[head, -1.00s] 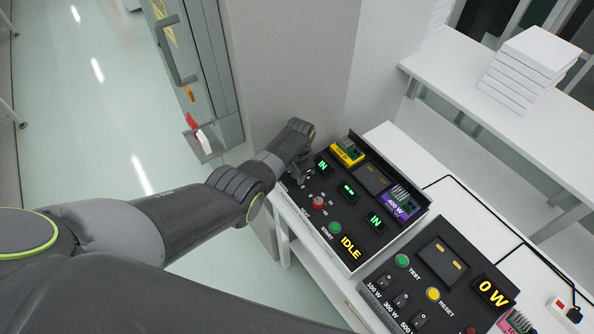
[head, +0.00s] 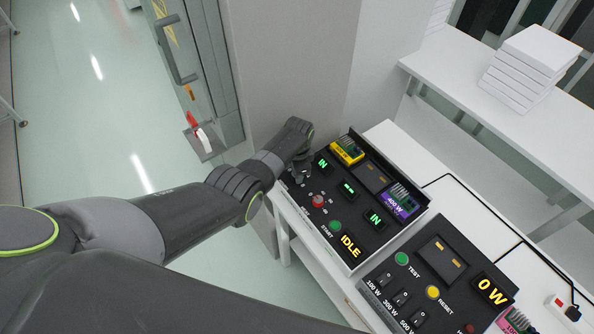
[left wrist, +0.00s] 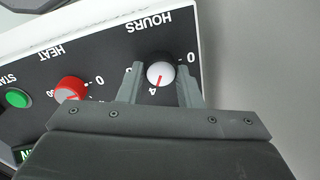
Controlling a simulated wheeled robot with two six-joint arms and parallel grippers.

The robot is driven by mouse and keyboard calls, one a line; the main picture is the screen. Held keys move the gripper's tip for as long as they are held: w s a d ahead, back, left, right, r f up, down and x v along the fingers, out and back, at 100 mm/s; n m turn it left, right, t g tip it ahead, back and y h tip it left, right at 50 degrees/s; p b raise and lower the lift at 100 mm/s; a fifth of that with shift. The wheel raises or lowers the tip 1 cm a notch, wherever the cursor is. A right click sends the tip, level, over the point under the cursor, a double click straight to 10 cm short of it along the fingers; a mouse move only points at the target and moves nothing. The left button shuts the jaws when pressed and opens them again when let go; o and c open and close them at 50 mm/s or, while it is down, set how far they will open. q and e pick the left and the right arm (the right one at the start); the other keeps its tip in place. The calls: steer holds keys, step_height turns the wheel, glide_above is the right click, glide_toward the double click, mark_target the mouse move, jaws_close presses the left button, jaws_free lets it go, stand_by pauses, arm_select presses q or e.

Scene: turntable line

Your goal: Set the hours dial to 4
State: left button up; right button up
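The hours dial (left wrist: 160,73) is a white round knob with a red pointer line, under the HOURS label in the left wrist view. Its pointer aims down and slightly left, at the printed 4. My left gripper (left wrist: 160,68) has one finger on each side of the knob, with thin gaps showing, so it looks open around it. In the head view my left gripper (head: 302,167) is over the far left corner of the black control panel (head: 328,218) and hides the dial. My right gripper is not in view.
The red heat dial (left wrist: 70,88) and green start button (left wrist: 17,97) sit beside the hours dial. The panel display (head: 350,245) reads IDLE. A second panel (head: 415,275) reading 0 W stands nearer. A wall rises behind my left gripper.

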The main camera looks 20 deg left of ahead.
arm_select(q)
steer(key=o, duration=0.4)
steer(key=shift+r, duration=0.15)
steer(key=shift+d+r+b, duration=0.1)
steer(key=shift+r+b, duration=0.35)
steer(key=shift+r, duration=0.7)
steer(key=r, duration=0.5)
steer(key=r+b, duration=0.1)
steer(key=r, duration=0.8)
steer(key=shift+s+d+r+b, duration=0.2)
steer(key=shift+s+r+b, duration=0.1)
steer(key=shift+s+r, duration=0.1)
